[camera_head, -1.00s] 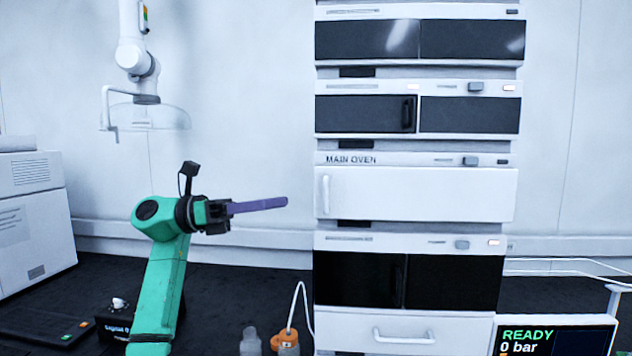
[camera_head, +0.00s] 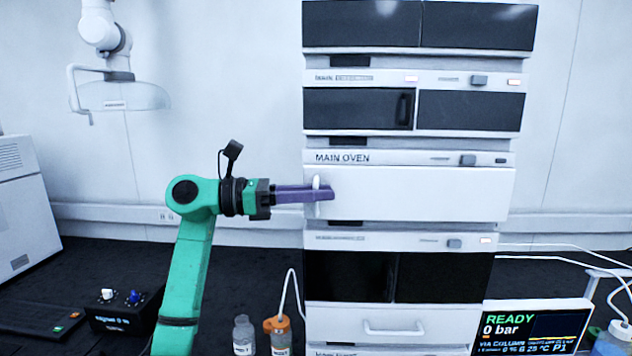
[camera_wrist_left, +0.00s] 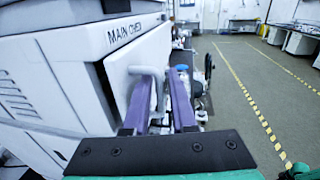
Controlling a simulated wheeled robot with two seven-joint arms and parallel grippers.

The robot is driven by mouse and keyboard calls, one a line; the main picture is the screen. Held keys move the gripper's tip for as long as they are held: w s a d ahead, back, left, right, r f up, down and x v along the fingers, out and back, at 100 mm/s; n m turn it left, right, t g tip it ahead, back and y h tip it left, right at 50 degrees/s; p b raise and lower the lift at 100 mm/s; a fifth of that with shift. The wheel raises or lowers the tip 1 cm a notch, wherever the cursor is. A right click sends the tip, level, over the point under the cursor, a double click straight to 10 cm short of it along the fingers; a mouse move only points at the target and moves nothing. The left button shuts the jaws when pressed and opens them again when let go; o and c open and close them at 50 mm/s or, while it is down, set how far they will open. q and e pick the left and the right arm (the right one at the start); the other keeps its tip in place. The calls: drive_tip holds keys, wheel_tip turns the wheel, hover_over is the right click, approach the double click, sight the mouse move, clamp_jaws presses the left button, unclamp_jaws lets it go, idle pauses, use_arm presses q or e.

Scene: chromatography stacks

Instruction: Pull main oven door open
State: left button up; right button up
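The main oven door (camera_head: 430,193) is a white panel under the "MAIN OVEN" label in the stack, and looks closed. Its white vertical handle (camera_head: 317,186) is at the door's left edge. My left gripper (camera_head: 325,192) comes in from the left with its purple fingers at the handle. In the left wrist view the two fingers (camera_wrist_left: 158,85) stand apart, and the handle (camera_wrist_left: 146,71) shows between their tips. I cannot tell whether either finger touches it; the handle's lower part is hidden. My right gripper is not in view.
Other stack modules sit above and below the oven, with a lower drawer handle (camera_head: 394,328). An orange-capped bottle (camera_head: 279,335) and a clear bottle (camera_head: 244,336) stand below my left arm. A READY display (camera_head: 533,328) is at lower right. A lamp-like fixture (camera_head: 122,96) hangs at upper left.

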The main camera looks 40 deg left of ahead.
use_arm(q)
drive_tip(key=shift+a, duration=0.1)
clamp_jaws()
idle(1.3)
